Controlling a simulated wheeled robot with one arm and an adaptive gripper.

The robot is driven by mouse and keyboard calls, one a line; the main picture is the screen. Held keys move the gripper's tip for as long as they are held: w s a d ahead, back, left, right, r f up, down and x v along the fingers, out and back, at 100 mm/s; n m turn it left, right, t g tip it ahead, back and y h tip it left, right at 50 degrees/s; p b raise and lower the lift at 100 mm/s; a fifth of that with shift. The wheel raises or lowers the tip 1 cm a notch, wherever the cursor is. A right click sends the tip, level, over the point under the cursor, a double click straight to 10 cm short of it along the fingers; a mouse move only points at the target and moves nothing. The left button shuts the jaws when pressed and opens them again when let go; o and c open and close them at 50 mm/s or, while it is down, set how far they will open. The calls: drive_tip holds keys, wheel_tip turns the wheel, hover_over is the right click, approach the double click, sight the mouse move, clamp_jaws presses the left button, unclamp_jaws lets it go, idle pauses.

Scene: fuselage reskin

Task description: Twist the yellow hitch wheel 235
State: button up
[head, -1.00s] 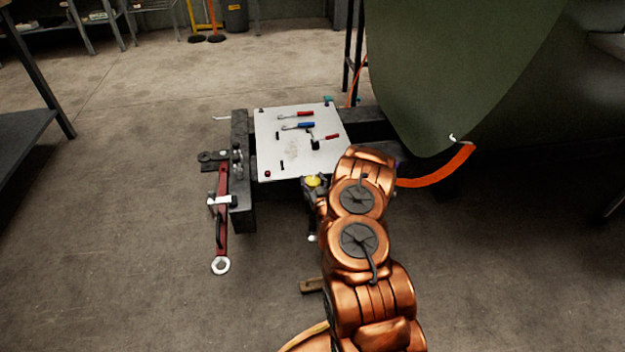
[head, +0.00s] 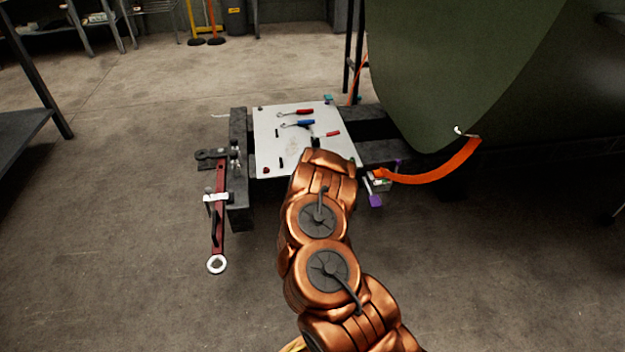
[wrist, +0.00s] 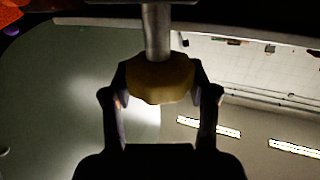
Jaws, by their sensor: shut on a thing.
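The yellow hitch wheel (wrist: 160,80) is in the wrist view, a yellow-brown lobed knob below a grey metal shaft (wrist: 157,30). My gripper (wrist: 160,92) is shut on the wheel, with one dark finger on each side of it. In the head view my copper arm covers the wheel and my gripper, at the front edge of the white-topped cart (head: 262,150).
Tools lie on the white top, among them a red-handled one (head: 305,112) and a blue-handled one (head: 304,123). A red tow bar (head: 219,215) hangs at the cart's left. A green fuselage panel (head: 440,70) and an orange strap (head: 440,172) are at right. Floor at left is clear.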

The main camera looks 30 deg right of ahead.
drive_tip(key=shift+r, duration=0.15)
idle(0.3)
drive_tip(key=o, duration=1.2)
drive_tip(key=shift+s+a, duration=0.25)
drive_tip(key=shift+s, duration=0.05)
drive_tip(key=shift+v, duration=3.3)
